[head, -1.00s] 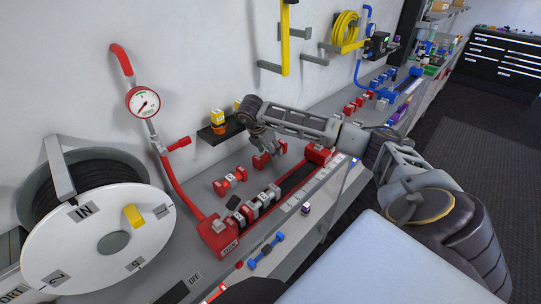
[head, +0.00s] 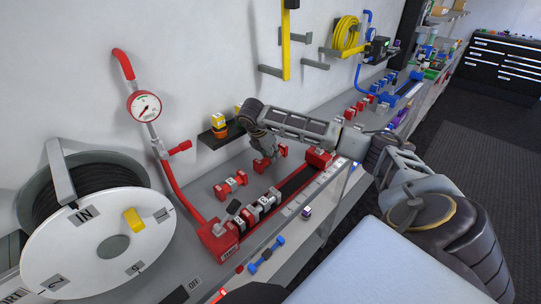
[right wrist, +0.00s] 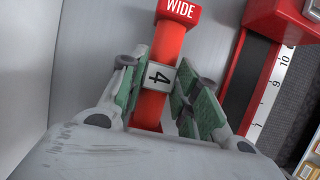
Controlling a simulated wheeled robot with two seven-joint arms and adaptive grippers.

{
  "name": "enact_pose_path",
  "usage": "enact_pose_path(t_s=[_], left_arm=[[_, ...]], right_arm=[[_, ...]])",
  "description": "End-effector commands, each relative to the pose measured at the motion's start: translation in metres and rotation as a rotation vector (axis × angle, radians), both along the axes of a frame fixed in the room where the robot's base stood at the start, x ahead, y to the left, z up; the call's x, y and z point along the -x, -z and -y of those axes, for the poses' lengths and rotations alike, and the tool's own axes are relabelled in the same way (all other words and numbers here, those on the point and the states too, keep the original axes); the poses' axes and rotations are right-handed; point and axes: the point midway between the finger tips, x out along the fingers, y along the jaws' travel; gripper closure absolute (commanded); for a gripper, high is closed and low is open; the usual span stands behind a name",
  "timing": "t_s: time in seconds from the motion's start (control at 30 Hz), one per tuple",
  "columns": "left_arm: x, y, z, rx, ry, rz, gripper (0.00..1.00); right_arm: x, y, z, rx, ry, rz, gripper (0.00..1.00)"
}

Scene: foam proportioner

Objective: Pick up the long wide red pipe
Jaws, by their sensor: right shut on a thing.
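The wide red pipe (right wrist: 168,75) lies on the bench between my fingers in the right wrist view. Its end reads "WIDE" and its pale middle band reads "4". In the head view its red end (head: 260,166) shows beside my fingers. My right gripper (right wrist: 158,92) is shut on it around the band, with a green-padded finger on each side. In the head view the right gripper (head: 267,152) reaches down at the back of the bench, and the arm hides part of the pipe. My left gripper is not in view.
Another red pipe (head: 231,184) lies to the left. A red-ended rail (head: 292,184) with several blocks runs in front, close to the gripper. A small black shelf (head: 221,133) with yellow items is on the wall behind. A white hose reel (head: 98,240) stands at left.

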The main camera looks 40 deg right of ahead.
Motion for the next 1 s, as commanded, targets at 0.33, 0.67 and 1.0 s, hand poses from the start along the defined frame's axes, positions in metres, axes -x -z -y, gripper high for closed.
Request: enact_pose_path(t_s=[0.33,0.67,1.0], left_arm=[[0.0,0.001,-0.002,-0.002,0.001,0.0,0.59],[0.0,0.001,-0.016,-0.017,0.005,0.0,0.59],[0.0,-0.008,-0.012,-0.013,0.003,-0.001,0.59]], right_arm=[[-0.001,-0.033,0.0,0.0,0.0,0.005,0.99],[-0.001,-0.094,0.0,0.0,0.0,0.005,0.99],[-0.001,-0.144,0.001,0.002,0.0,0.005,0.99]])
